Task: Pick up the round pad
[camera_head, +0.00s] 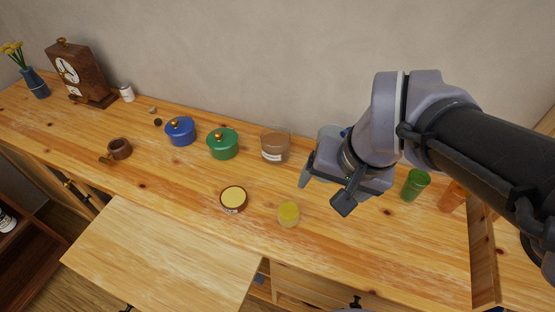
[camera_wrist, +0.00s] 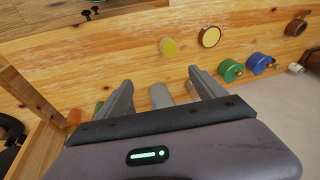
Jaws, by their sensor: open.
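The round pad (camera_head: 233,197) appears to be the low disc with a cream top and a dark brown rim, lying flat on the wooden counter. It also shows in the wrist view (camera_wrist: 209,37), at the top right of centre. My gripper (camera_head: 325,190) is open and hangs above the counter, to the right of the pad in the head view. In the wrist view my fingers (camera_wrist: 160,78) are spread apart. The pad is clear of them, and nothing is held.
A yellow cup (camera_head: 288,214) stands just right of the pad. Behind are a green pot (camera_head: 222,144), a blue pot (camera_head: 180,131) and a glass jar (camera_head: 275,146). Green (camera_head: 415,184) and orange cups (camera_head: 452,196) stand right. A pale board (camera_head: 160,258) juts out in front.

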